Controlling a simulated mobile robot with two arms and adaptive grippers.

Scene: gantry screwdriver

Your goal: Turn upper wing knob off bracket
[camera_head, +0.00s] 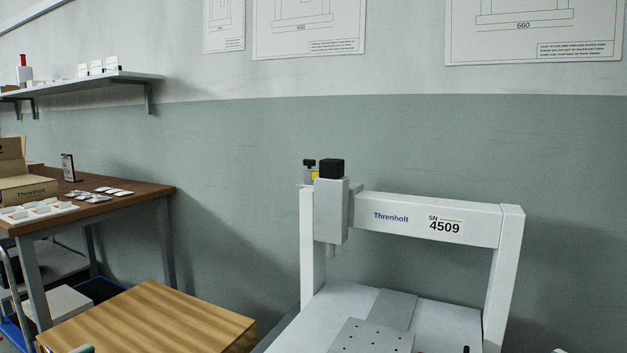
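A white gantry machine (404,212) marked Threnholt and 4509 stands at the right. Its tool head (330,212) is at the left end of the crossbeam, with a black block (332,168) on top. Just left of this block is a small black knob-like part (310,163), perhaps the upper wing knob, above a small piece with yellow on it (316,176). The bracket and the knob's seating are mostly hidden behind the head. Neither gripper can be made out; only small rounded grey-green bits show at the bottom edge, possibly parts of my arms.
A striped wooden top (150,318) is at the lower left. Behind it, a brown workbench (135,194) holds an open carton (28,188) and small packets. A wall shelf (95,80) is above. The gantry's perforated plate (370,338) looks mostly clear.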

